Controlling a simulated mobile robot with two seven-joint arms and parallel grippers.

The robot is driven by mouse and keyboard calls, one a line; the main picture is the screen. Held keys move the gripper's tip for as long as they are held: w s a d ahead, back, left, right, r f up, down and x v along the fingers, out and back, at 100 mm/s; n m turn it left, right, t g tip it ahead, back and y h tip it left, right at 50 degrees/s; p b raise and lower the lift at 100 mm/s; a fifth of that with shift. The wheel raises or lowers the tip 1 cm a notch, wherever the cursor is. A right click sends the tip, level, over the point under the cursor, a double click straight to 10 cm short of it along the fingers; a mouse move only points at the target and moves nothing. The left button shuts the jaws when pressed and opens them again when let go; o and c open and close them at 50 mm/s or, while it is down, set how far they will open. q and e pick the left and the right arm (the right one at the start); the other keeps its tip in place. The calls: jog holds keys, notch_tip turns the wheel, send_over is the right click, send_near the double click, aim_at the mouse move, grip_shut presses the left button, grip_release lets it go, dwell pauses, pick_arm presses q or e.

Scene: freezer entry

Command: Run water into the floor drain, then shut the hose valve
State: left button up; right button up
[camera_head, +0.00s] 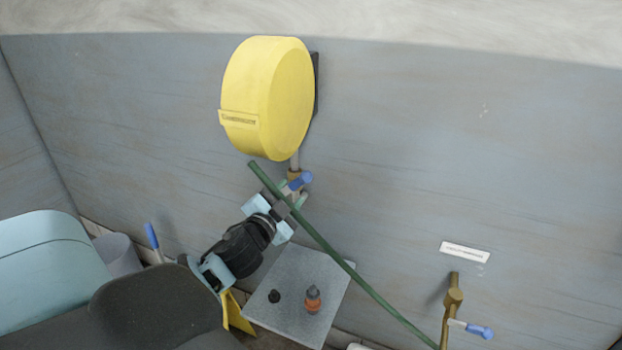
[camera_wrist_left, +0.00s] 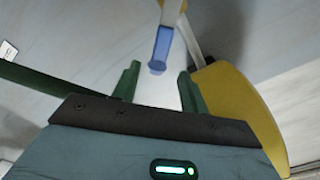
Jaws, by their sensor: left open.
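A yellow round hose reel (camera_head: 268,98) hangs on the wall. Below it a valve with a blue handle (camera_head: 302,180) sits on a short pipe. My left gripper (camera_head: 293,191) is open at this valve. In the left wrist view the blue handle (camera_wrist_left: 161,48) points toward the gap between my green fingertips (camera_wrist_left: 157,72); whether its end is between them I cannot tell. A green hose (camera_head: 345,263) slants down from under the reel past my gripper toward a brass tap with another blue handle (camera_head: 480,332). No floor drain or running water shows. My right gripper is out of view.
A grey board (camera_head: 270,310) below my left wrist carries a small orange-and-black item (camera_head: 312,299) and a black knob (camera_head: 274,296). A yellow piece (camera_head: 236,314) stands beside it. A grey bin (camera_head: 117,257) stands left. A white label (camera_head: 465,252) is above the tap.

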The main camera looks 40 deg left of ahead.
aim_at(300, 182)
pick_arm(q)
jog(key=shift+x, duration=3.9)
jog(key=shift+c, duration=0.4)
grip_shut()
